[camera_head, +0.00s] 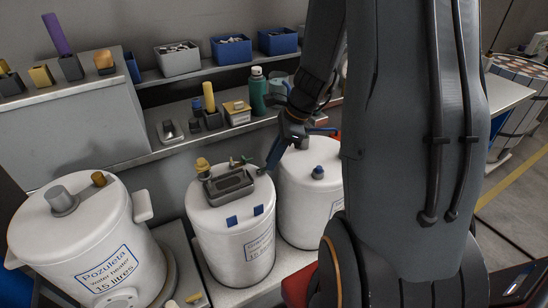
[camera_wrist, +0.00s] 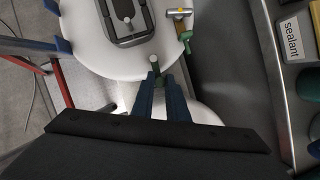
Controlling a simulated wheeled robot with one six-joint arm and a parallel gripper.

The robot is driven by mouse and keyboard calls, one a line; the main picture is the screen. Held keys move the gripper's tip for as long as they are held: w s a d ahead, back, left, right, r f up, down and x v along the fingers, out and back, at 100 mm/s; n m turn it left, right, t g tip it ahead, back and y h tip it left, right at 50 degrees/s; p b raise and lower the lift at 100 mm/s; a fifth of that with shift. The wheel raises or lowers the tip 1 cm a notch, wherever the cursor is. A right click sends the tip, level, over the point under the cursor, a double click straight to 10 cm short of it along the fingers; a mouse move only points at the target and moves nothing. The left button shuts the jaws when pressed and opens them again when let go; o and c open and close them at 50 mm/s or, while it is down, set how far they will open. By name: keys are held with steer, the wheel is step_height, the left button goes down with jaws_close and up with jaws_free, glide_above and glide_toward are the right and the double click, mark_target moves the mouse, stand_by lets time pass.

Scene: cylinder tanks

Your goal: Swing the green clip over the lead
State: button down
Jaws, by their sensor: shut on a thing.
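A pale round knob (camera_wrist: 154,60) shows just beyond the fingertips. The piece is at the rim of the middle white tank's lid (camera_wrist: 165,58). In the head view my gripper (camera_head: 268,168) reaches down to the right rear edge of that tank (camera_head: 235,243). A second green part (camera_wrist: 184,36) with a yellow and grey crosspiece stands on the rim nearby. I cannot make out the lead for certain.
A grey tray-like fitting (camera_head: 230,186) sits on the middle tank's lid, with a brass knob (camera_head: 202,165) beside it. White tanks stand left (camera_head: 75,235) and right (camera_head: 312,205). Behind is a shelf (camera_head: 185,140) with bins, bottles and small parts.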

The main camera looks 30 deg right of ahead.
steer(key=w+n+g+p, duration=0.1)
steer(key=n, duration=0.3)
steer(key=w+a+n+g+p, duration=0.1)
steer(key=w+n+g, duration=0.1)
steer(key=n, duration=0.2)
steer(key=w+a+n+g+p, duration=0.1)
steer(key=n+g, duration=0.1)
steer(key=n, duration=0.3)
steer(key=shift+w+a+h, duration=0.2)
steer(key=shift+w+h, duration=0.1)
steer(key=shift+h, duration=0.1)
steer(key=shift+w+a+n+g+h, duration=0.1)
steer(key=shift+a+n+g+h, duration=0.1)
steer(key=shift+n, duration=0.45)
steer(key=shift+a+n+g+h, duration=0.1)
steer(key=shift+a+n, duration=0.1)
steer(key=shift+n, duration=0.45)
steer(key=shift+a, duration=0.1)
steer(key=c, duration=1.7)
jaws_free()
steer(key=shift+c, duration=0.2)
steer(key=shift+w, duration=0.1)
